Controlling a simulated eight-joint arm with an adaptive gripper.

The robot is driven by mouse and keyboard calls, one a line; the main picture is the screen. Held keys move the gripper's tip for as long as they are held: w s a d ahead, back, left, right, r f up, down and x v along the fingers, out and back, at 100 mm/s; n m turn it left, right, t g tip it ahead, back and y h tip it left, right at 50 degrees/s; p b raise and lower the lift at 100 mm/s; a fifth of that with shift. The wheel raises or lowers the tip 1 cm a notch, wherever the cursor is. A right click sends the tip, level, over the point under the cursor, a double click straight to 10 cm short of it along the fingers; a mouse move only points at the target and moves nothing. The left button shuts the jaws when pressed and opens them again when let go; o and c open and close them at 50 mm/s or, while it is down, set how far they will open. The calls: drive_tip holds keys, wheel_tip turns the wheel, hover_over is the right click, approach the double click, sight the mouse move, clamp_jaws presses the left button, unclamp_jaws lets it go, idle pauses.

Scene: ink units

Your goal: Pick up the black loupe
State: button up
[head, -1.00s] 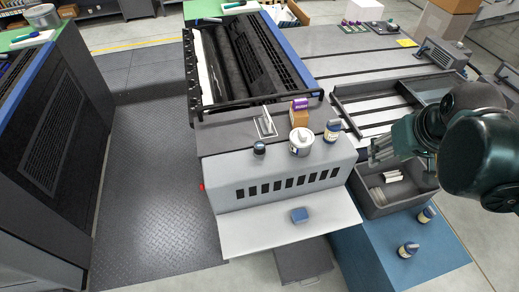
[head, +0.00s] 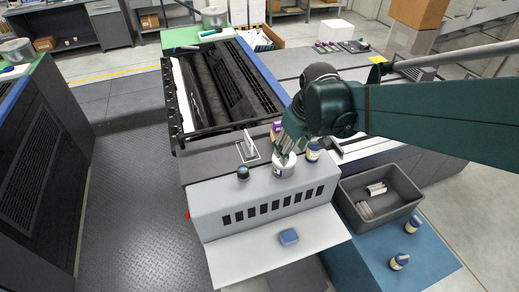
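The black loupe (head: 243,173), a small dark round piece, stands on the grey top of the press unit, near its front edge and left of a white tin (head: 284,170). My gripper (head: 285,153) is over the tin's far side, to the right of the loupe and apart from it. My gripper partly covers the tin and a purple box behind. The fingertips are small and overlap the tin, so I cannot tell how far they are open. Nothing is seen hanging from them.
A blue-and-cream jar (head: 313,152) stands close right of my gripper. A grey bin (head: 347,196) holds white pieces; two jars stand on the blue mat. The unit's top left of the loupe is clear.

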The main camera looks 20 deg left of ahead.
sight(243, 169)
drive_tip(key=s+a+f+n, duration=0.1)
drive_tip(key=a+f, duration=0.1)
drive_tip(key=a, duration=0.3)
drive_tip(key=s+a+f+n+g, duration=0.1)
drive_tip(key=a+f, duration=0.2)
drive_tip(key=a, duration=0.2)
drive_tip(key=s+a+f+n, duration=0.1)
drive_tip(key=a+f, duration=0.2)
drive_tip(key=a, duration=0.3)
drive_tip(key=shift+s+f+n+g, duration=0.1)
drive_tip(key=shift+s+n+g, duration=0.05)
drive_tip(key=shift+n+g, duration=0.2)
drive_tip(key=shift+f, duration=0.1)
drive_tip(key=shift+a+f, duration=0.2)
drive_tip(key=shift+f, duration=1)
drive_tip(key=shift+f, duration=0.1)
drive_tip(key=shift+w+a+f+p, duration=0.1)
drive_tip(key=shift+a+f+p, duration=0.15)
drive_tip(key=shift+f, duration=1)
drive_tip(key=shift+w+a+f+p, duration=0.1)
drive_tip(key=shift+f+p, duration=0.1)
drive_tip(key=shift+f, duration=1)
drive_tip(key=c, duration=1)
